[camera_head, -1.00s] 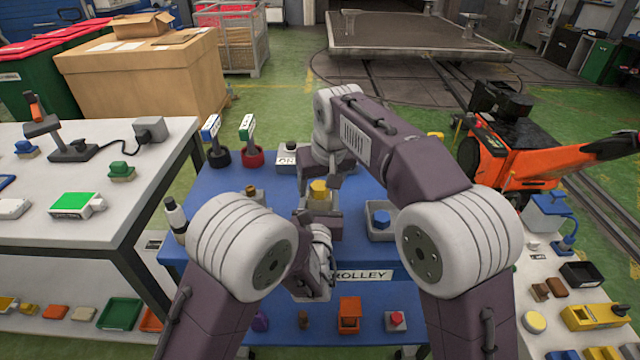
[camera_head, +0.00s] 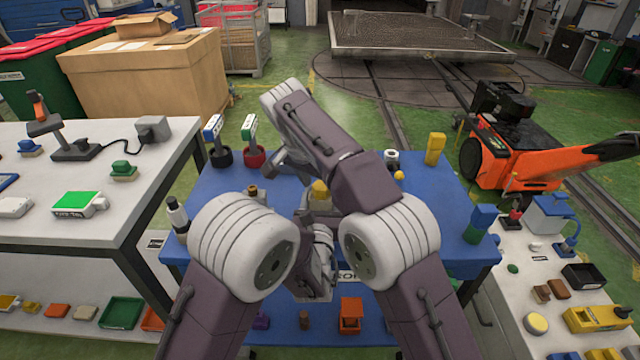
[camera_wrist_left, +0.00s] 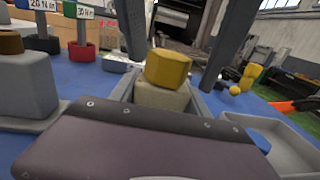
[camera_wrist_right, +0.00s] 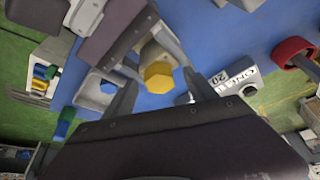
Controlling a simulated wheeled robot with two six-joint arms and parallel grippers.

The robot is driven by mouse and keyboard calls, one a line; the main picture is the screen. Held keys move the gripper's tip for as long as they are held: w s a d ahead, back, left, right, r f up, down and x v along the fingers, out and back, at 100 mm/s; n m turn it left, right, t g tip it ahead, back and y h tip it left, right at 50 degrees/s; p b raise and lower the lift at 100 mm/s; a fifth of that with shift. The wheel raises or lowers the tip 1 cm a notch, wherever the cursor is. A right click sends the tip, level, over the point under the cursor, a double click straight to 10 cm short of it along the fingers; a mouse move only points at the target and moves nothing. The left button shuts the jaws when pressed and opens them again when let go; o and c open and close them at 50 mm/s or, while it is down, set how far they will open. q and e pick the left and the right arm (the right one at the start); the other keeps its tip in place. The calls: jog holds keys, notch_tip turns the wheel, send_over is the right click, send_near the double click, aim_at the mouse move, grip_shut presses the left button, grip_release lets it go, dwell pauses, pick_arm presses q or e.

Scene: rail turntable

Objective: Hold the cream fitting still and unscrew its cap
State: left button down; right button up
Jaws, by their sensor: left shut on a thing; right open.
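The cream fitting (camera_wrist_left: 160,97) stands on the blue trolley top, with a yellow faceted cap (camera_wrist_left: 168,68) on it. In the head view the cap (camera_head: 320,188) shows beside my right forearm, and the fitting is partly hidden. My left gripper (camera_wrist_left: 160,92) is shut on the fitting, a grey finger on each side below the cap. My right gripper (camera_wrist_right: 160,85) is open above; its fingers straddle the yellow cap in the right wrist view, apparently apart from it. In the left wrist view its dark fingers hang above the cap on both sides.
Torque tools in black and red holders (camera_head: 254,157) stand at the trolley's back left. A grey fixture (camera_wrist_left: 25,85) is left of the fitting and a grey tray (camera_wrist_left: 270,140) right. A yellow block (camera_head: 435,148) stands at the back right.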

grip_shut()
jog(key=n+y, duration=0.1)
jog(key=n, duration=0.1)
jog(key=n+y, duration=0.1)
jog(key=n, duration=0.2)
jog(key=shift+s+d+t, duration=0.1)
jog(key=shift+d+t, duration=0.1)
jog(key=shift+t, duration=0.2)
jog(key=shift+a+n, duration=0.1)
jog(key=shift+n, duration=0.5)
jog(key=n, duration=0.1)
jog(key=n+y, duration=0.1)
jog(key=shift+d+n, duration=0.2)
jog(key=shift+n, duration=0.1)
jog(key=n+y, duration=0.1)
jog(key=n, duration=0.2)
jog(key=shift+y, duration=0.3)
jog(key=shift+g, duration=0.3)
